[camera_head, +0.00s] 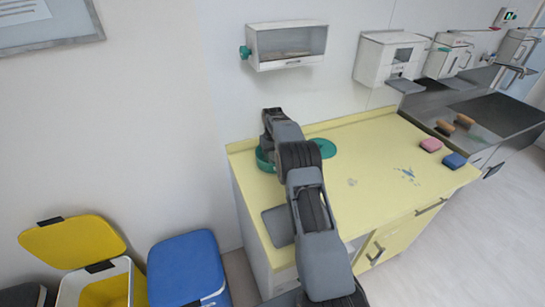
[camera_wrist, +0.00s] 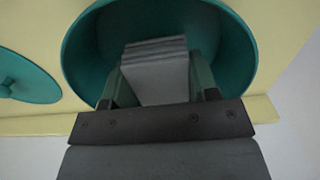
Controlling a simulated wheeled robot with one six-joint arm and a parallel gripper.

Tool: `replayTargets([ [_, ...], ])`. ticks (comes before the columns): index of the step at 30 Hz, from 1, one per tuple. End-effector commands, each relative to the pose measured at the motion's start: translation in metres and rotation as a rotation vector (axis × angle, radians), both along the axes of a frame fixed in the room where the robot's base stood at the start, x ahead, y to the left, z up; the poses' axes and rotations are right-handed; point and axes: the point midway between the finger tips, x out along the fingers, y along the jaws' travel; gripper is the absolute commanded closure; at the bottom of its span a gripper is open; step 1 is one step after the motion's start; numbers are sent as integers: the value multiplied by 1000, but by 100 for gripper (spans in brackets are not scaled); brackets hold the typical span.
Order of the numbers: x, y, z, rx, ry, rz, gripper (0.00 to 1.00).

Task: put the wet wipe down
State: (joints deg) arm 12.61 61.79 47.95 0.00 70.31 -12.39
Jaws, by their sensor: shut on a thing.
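My gripper (camera_wrist: 157,72) is shut on a grey, layered wet wipe (camera_wrist: 156,82) in the wrist view. The wipe is between the two fingers, over the open mouth of a teal round container (camera_wrist: 235,55). I cannot tell whether it touches the container's bottom. In the head view the container (camera_head: 262,162) stands at the back left of the yellow counter (camera_head: 365,150), partly covered by my arm. The wipe is hidden there.
A teal lid with a knob (camera_wrist: 25,78) lies beside the container; it also shows in the head view (camera_head: 325,148). A grey flat pad (camera_head: 277,226) lies at the counter's left front. Pink (camera_head: 431,145) and blue (camera_head: 455,160) sponges lie far right. The counter's middle is mostly clear.

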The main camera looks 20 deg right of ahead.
Motion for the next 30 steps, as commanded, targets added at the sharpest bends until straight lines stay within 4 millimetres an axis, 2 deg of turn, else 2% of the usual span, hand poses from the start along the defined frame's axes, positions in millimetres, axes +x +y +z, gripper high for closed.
replayTargets([
  [5, 0, 0, -16, 0, -1, 0, 76],
  [16, 0, 0, -22, 0, -1, 0, 76],
  [17, 0, 0, -21, 0, -2, 0, 44],
  [24, 0, 0, -20, 0, -1, 0, 21],
  [30, 0, 0, -20, 0, -1, 0, 20],
])
